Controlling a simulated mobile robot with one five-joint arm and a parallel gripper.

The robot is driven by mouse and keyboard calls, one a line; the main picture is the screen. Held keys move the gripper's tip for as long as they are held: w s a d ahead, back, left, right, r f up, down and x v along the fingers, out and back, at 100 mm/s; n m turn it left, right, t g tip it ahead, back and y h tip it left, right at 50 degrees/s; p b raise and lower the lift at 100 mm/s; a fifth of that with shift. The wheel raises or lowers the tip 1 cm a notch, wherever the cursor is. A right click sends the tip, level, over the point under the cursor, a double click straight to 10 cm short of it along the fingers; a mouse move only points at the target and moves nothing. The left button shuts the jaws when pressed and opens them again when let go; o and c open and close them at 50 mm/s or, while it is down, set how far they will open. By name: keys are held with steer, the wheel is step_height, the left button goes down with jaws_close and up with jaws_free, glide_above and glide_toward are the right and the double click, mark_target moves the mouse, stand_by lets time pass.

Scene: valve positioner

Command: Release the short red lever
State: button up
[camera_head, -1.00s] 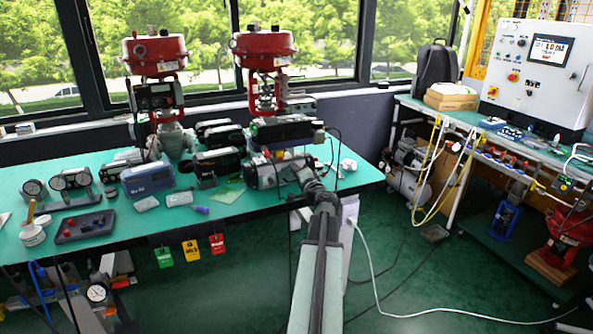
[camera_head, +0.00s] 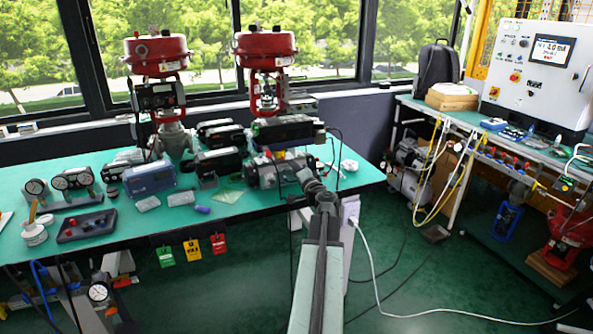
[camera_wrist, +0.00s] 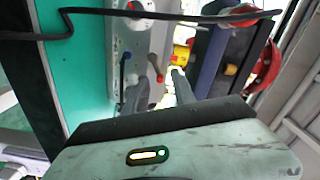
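A short lever with a red tip (camera_wrist: 158,78) stands out from a light metal plate (camera_wrist: 138,40) in the wrist view. My gripper (camera_wrist: 160,82) is at the bottom of that view, with its two grey fingers apart. The red tip shows between the fingers, and I see no finger pressed on it. In the head view my arm reaches the grey device (camera_head: 268,172) at the front of the green bench, and the red lever is too small to tell there.
A black cable (camera_wrist: 170,15) crosses above the levers in the wrist view. A yellow fitting (camera_wrist: 181,55) and red parts (camera_wrist: 262,68) lie to the right. The green bench (camera_head: 245,208) holds several gauges and boxes left of my arm.

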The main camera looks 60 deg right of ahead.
steer(key=v, duration=0.7)
steer(key=shift+s+a, duration=0.25)
steer(key=shift+s, duration=0.05)
